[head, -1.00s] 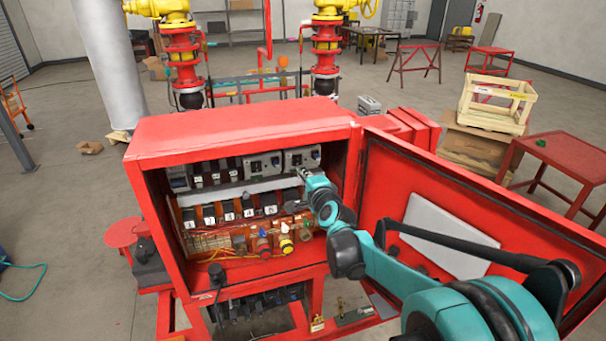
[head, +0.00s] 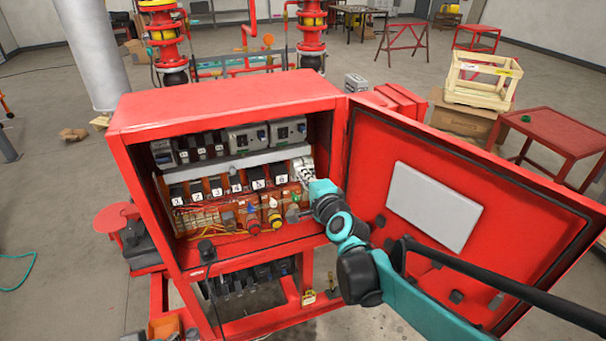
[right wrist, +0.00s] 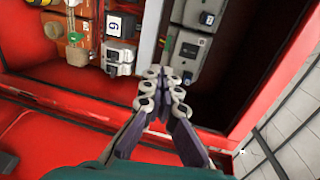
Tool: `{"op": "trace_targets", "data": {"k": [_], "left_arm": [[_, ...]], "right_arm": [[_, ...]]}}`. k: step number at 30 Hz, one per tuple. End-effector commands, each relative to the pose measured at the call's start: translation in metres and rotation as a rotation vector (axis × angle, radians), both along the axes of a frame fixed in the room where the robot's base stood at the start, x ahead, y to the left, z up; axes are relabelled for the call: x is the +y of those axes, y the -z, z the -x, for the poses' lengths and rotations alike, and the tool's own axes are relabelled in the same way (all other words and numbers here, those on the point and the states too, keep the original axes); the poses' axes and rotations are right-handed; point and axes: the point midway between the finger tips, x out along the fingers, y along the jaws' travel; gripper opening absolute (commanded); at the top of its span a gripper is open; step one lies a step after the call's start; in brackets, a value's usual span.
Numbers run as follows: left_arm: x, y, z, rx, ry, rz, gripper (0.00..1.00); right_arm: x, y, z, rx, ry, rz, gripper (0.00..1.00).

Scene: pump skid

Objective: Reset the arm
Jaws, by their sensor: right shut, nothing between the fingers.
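My right arm reaches from the lower right into the open red cabinet (head: 240,102). My right gripper (head: 302,170) is shut and empty at the right end of the row of numbered black breakers (head: 206,187). In the right wrist view its closed fingertips (right wrist: 163,73) point into the cabinet, beside grey modules (right wrist: 188,50) and the breaker labelled 6 (right wrist: 120,26). Whether the fingertips touch anything is unclear. A red knob (head: 252,222), a yellow knob (head: 275,217) and other controls sit below the breakers. My left gripper is not in view.
The red cabinet door (head: 380,130) stands wide open on the right, close beside my right arm, with a grey panel (head: 434,206) inside. A red table (head: 556,135) and a wooden crate (head: 482,82) stand behind it.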

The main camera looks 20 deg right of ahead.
Motion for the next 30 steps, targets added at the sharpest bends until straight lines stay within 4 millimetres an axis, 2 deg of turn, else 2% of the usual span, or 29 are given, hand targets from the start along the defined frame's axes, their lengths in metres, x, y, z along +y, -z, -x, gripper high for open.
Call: {"op": "trace_targets", "data": {"k": [7,11,14,18,20,21,27,30], "left_arm": [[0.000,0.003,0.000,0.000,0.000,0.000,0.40],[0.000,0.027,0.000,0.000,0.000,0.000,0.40],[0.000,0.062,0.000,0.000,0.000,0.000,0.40],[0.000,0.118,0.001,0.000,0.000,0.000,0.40],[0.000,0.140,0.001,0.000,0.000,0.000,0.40],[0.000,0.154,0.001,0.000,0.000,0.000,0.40],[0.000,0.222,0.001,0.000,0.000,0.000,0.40],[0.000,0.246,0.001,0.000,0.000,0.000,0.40]], "right_arm": [[0.001,0.003,0.001,0.003,-0.004,0.009,0.00],[0.014,0.031,0.015,0.038,-0.054,0.099,0.00],[0.032,0.075,0.039,0.098,-0.138,0.254,0.00],[0.054,0.155,0.087,0.206,-0.292,0.532,0.00],[0.060,0.189,0.110,0.254,-0.359,0.651,0.00],[0.062,0.213,0.125,0.286,-0.404,0.728,0.00],[0.059,0.324,0.202,0.445,-0.624,1.087,0.00],[0.051,0.364,0.232,0.511,-0.712,1.220,0.00]]}}
